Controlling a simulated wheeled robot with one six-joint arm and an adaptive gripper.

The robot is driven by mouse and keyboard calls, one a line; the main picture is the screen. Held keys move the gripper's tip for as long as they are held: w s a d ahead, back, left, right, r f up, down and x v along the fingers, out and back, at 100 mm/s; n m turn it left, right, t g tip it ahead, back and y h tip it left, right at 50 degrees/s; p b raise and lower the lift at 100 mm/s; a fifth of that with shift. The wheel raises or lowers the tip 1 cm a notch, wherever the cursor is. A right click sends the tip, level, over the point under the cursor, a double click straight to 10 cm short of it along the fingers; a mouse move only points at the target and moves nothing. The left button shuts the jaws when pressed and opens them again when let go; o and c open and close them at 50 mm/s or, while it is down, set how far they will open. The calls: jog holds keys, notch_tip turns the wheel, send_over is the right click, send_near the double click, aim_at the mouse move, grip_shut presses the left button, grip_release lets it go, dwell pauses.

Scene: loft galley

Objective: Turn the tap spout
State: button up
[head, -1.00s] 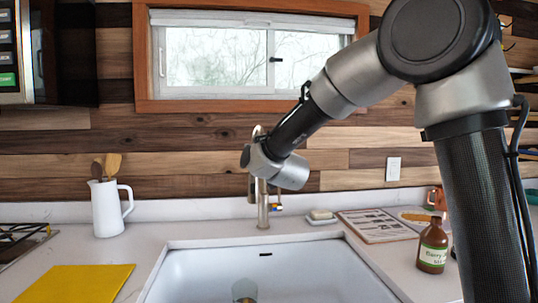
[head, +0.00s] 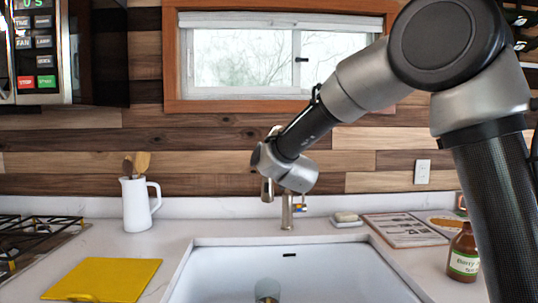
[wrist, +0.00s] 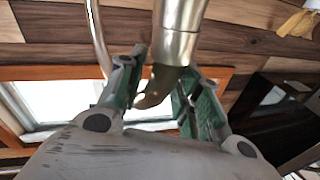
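The metal tap (head: 287,212) stands behind the sink, its upper part largely hidden by my arm. Its spout (head: 267,190) shows just left of the column, with the end hanging down. In the wrist view the shiny spout (wrist: 181,30) comes down from the top, close to my gripper (wrist: 162,92). The two green-lined fingers are apart, one on each side of the spout's dark lower end. I cannot tell whether either finger touches it. In the head view the fingers are hidden behind my wrist.
The white sink (head: 290,270) lies below. A soap dish (head: 346,219), a board (head: 403,229) and a brown bottle (head: 463,253) are on the right.

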jog(key=shift+d, duration=0.1)
jog(key=v, duration=1.2)
